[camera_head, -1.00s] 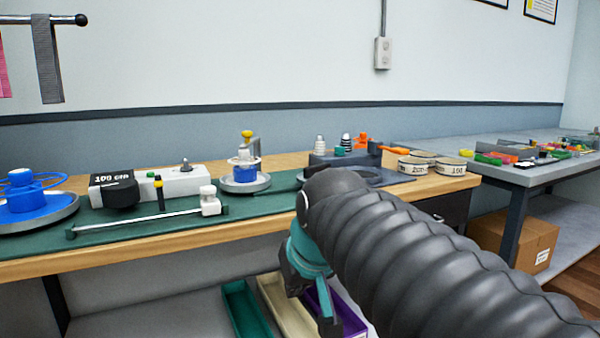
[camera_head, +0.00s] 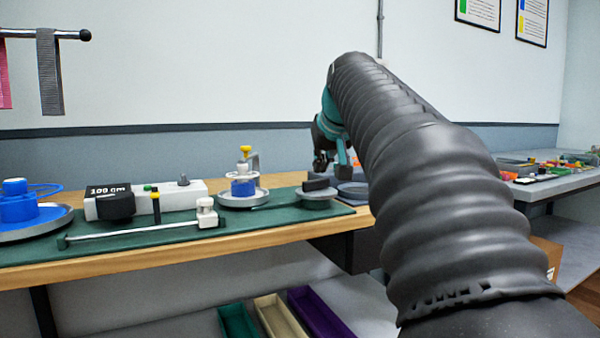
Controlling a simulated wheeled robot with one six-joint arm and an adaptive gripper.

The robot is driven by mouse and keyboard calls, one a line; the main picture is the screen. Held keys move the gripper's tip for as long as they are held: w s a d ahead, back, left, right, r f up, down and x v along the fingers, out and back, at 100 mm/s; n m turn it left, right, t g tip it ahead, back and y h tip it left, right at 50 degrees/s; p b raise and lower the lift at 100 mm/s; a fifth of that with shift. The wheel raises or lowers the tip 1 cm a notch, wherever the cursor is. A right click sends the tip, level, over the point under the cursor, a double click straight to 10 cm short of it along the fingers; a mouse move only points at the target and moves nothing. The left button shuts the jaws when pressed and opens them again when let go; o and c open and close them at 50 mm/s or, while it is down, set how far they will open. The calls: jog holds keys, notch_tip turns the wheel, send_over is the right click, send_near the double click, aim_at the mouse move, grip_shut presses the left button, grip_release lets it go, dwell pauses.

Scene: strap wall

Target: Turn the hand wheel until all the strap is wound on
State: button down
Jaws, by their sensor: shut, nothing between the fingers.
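A grey disc with a blue hub and a yellow-topped knob (camera_head: 243,182) stands on the green mat near the middle of the bench. At the left edge, a larger grey disc carries a blue spool with loose blue loops (camera_head: 22,202). I cannot tell for sure which of them is the hand wheel, and no strap is clearly seen running between them. My gripper (camera_head: 332,165) is shut and empty. It hangs above the back of the bench, to the right of the yellow knob and apart from it. My arm hides the bench behind it.
A white box marked 100 cm (camera_head: 172,199) and a thin white bar (camera_head: 135,229) lie between the discs. A low disc with a dark block (camera_head: 318,188) is below my gripper. Straps (camera_head: 50,75) hang from a rail. Trays (camera_head: 318,314) sit under the bench.

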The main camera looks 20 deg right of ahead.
aim_at(308, 182)
jog(key=x, duration=0.9)
jog(key=shift+w+f+b, duration=0.15)
jog(key=shift+f+b, duration=0.05)
jog(key=shift+b, duration=0.2)
jog(key=shift+w+d+r, duration=0.1)
jog(key=shift+w, duration=0.4)
jog(key=shift+w+d+r, duration=0.1)
jog(key=shift+w, duration=0.35)
jog(key=shift+w+p, duration=0.3)
jog(key=shift+w, duration=0.3)
jog(key=shift+w+d, duration=0.2)
jog(key=shift+w, duration=0.05)
